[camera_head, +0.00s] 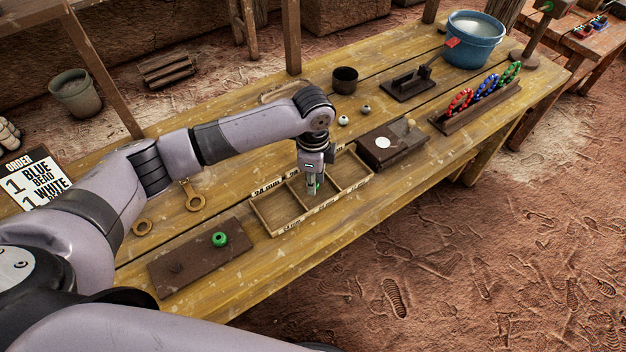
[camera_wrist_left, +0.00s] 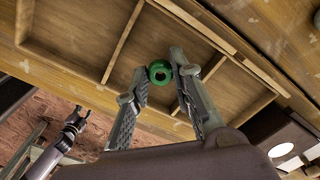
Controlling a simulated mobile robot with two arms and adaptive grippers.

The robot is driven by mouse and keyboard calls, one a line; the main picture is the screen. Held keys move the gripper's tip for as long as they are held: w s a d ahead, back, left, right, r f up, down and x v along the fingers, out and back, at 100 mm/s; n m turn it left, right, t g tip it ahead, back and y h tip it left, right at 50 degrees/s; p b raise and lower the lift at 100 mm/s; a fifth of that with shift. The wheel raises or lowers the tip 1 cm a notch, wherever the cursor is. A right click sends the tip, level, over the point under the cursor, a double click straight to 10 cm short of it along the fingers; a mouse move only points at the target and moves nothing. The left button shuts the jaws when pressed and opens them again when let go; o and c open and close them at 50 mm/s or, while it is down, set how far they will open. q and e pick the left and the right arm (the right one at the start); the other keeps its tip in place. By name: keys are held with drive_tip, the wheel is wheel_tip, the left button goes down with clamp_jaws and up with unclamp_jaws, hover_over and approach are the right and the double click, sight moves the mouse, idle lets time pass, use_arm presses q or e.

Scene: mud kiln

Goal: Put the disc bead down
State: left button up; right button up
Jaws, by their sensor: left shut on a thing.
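My left gripper (camera_head: 314,188) points down over the middle part of the wooden tray (camera_head: 275,233), which has compartments. It is shut on a green disc bead, which shows clearly in the left wrist view (camera_wrist_left: 160,72) between the fingertips. In that view the tray's dividers lie behind the bead; I cannot tell whether the bead touches the tray floor. Another green bead (camera_head: 219,239) lies on a dark board (camera_head: 180,271) left of the tray. What looks like my right gripper (camera_wrist_left: 78,117) is small at the left of the wrist view, its opening unclear.
A dark box (camera_head: 391,150) stands just right of the tray. Two small pale beads (camera_head: 343,120) lie behind it. Brass ring tools (camera_head: 193,198) lie to the left. A rack with red, blue and green beads (camera_head: 476,108) and a blue bucket (camera_head: 473,42) stand farther right.

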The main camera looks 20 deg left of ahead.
use_arm(q)
drive_tip(key=shift+f, duration=0.5)
drive_tip(key=o, duration=0.6)
drive_tip(key=shift+f, duration=0.1)
drive_tip(key=shift+o, duration=0.8)
use_arm(e)
drive_tip(key=shift+a, duration=0.25)
use_arm(q)
wheel_tip(320, 180, up, 12)
drive_tip(key=b, duration=0.1)
use_arm(e)
drive_tip(key=shift+d+f, duration=0.2)
drive_tip(key=shift+f, duration=0.35)
